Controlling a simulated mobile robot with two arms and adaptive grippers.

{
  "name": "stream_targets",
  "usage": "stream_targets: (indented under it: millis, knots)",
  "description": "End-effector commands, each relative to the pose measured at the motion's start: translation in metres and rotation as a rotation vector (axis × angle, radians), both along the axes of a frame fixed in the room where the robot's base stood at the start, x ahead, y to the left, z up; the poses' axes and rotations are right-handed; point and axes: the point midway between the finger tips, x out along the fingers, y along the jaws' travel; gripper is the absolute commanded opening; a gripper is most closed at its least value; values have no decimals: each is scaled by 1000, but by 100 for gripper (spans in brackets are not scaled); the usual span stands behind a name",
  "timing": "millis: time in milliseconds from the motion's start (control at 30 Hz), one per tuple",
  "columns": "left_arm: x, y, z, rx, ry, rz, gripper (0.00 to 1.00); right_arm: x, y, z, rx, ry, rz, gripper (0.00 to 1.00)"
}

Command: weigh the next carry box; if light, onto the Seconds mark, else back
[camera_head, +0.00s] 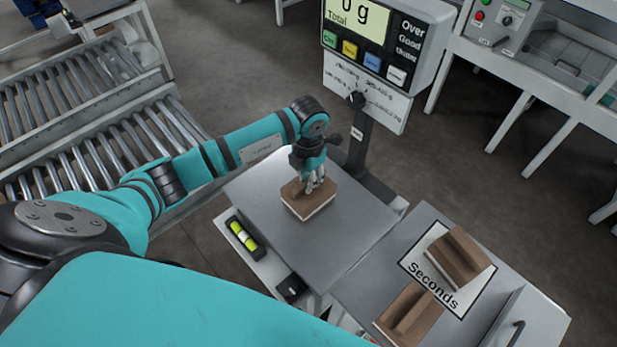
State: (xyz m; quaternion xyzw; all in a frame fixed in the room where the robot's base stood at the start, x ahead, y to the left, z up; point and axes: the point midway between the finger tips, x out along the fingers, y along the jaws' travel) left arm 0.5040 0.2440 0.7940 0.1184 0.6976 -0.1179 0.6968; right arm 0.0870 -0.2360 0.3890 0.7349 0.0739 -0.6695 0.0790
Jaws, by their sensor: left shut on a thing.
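My left gripper (313,182) is shut on a brown carry box (305,205) with a pale lower side. The box is over the scale's grey plate (350,228); I cannot tell whether it touches the plate. The scale display (355,18) reads 0 g Total. The white Seconds mark (470,302) lies on a grey table to the right of the scale. One brown carry box (460,256) is on the mark's upper part. Another carry box (408,315) sits at the mark's lower left edge. My right gripper is not in view.
The scale post (362,150) stands just behind the plate. Roller conveyors (85,85) run at the left. A white bench with a control box (502,22) is at the upper right. A grey panel with a handle (515,335) is at the lower right.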

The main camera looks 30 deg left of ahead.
Motion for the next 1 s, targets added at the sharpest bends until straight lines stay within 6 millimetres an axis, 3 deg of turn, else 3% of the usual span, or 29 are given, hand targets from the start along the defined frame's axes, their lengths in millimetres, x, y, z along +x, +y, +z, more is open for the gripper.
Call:
stream_targets:
  millis: [333,367,567,733,867,1000]
  knots:
    - [1,0,-5,0,-2,1,0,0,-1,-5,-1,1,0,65]
    - [1,0,-5,-1,-2,1,21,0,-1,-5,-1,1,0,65]
    - [0,0,-5,0,-1,0,47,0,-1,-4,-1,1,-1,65]
    - [0,0,-5,0,-1,0,47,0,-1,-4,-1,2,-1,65]
    - [0,0,-5,0,1,0,32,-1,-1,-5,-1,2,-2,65]
    - [0,0,-5,0,1,0,32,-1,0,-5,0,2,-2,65]
